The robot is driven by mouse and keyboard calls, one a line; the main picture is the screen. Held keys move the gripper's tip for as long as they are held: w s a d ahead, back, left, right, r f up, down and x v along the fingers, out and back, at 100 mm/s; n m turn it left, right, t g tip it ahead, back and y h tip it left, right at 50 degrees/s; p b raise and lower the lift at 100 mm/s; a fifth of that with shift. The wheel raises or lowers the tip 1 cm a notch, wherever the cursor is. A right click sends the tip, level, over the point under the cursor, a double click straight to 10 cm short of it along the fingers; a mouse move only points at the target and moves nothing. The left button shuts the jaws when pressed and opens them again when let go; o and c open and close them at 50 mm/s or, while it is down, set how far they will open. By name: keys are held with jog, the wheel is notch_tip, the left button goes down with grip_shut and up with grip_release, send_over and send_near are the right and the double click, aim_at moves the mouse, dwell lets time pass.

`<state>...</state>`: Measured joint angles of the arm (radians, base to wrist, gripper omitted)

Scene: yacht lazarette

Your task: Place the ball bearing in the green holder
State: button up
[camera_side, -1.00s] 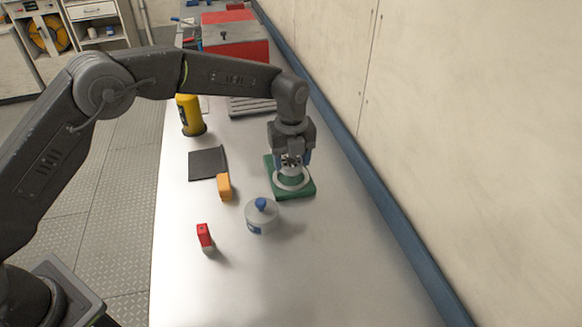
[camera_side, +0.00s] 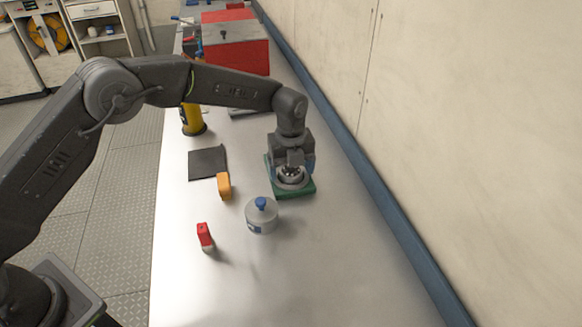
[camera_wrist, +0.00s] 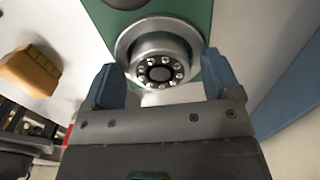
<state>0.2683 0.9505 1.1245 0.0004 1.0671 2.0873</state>
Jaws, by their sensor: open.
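The ball bearing (camera_wrist: 160,71), a grey ring with shiny balls around a dark centre, sits within the pale round seat of the green holder (camera_wrist: 98,17). In the side view, the bearing (camera_side: 291,173) shows just under my gripper, low in the holder (camera_side: 306,188). How deep it sits is hard to tell. My gripper (camera_wrist: 160,66) is open, its blue fingers on either side of the bearing with gaps visible in the wrist view. In the side view, my gripper (camera_side: 292,160) points down over the holder and partly hides it.
An orange block (camera_side: 224,186), a dark flat pad (camera_side: 207,163) and a red item (camera_side: 204,235) lie left. A yellow bottle (camera_side: 192,120) and red toolbox (camera_side: 236,48) stand behind. The wall is right.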

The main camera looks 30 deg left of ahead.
aim_at(291, 170)
notch_tip(291, 170, up, 12)
jog(key=shift+r, duration=0.2)
dwell(0.4)
jog(key=s+a+r+n+t, duration=0.3)
jog(key=s+a+r+n, duration=0.6)
jog(key=s+r+n, duration=0.45)
jog(key=s+a+f+n+t, duration=0.1)
jog(key=s+a+f+n, duration=0.1)
jog(key=s+n, duration=0.4)
jog(key=s+a+f+n+t, duration=0.1)
jog(key=s+a+n, duration=0.3)
jog(key=s, duration=1)
jog(key=f+n, duration=0.1)
jog(key=n, duration=0.2)
jog(key=shift+f+t, duration=0.3)
jog(key=shift+f, duration=0.1)
